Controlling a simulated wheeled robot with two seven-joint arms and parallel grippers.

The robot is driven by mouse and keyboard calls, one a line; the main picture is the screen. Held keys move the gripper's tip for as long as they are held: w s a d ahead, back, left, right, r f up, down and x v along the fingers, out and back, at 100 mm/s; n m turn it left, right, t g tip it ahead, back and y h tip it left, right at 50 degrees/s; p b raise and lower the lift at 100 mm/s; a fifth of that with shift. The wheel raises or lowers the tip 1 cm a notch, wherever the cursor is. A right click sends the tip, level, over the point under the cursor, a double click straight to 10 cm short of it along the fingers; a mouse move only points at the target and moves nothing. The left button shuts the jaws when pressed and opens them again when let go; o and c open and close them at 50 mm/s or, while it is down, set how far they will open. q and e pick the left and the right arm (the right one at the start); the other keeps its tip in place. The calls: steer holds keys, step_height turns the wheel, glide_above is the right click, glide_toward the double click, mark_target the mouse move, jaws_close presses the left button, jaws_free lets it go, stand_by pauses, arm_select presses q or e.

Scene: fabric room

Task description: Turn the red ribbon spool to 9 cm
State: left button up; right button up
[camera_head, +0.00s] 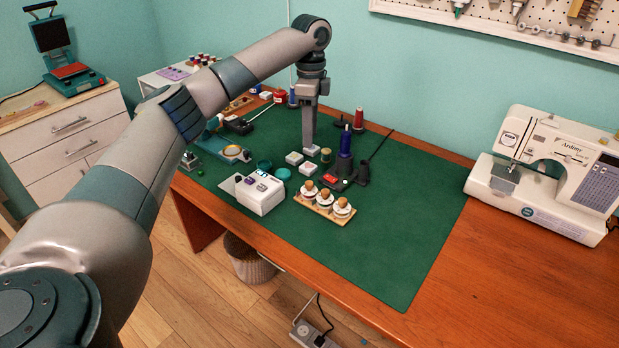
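A small red spool-shaped thing (358,118) stands upright on the green mat (400,220), behind a taller dark blue spool (345,142). I cannot tell for sure that it is the ribbon spool, and no 9 cm mark is readable. My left gripper (309,148) points straight down to the left of both spools, apart from them. Its fingertips are close to a small white block, and I cannot tell whether they touch it. The fingers look like one narrow column from here, so their opening is hidden. My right gripper is not in view.
A black device with a red part (331,176) sits by the blue spool's foot. A wooden rack with several corked jars (323,203) and a white box (260,193) stand in front. A sewing machine (545,170) is at right. The mat's right side is clear.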

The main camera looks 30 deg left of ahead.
mark_target(309, 183)
arm_select(q)
steer(key=f, duration=0.5)
steer(key=f+p, duration=0.1)
steer(key=f, duration=0.9)
steer(key=shift+s+d+f, duration=0.1)
steer(key=shift+s+f, duration=0.05)
steer(key=shift+s, duration=0.15)
jaws_close()
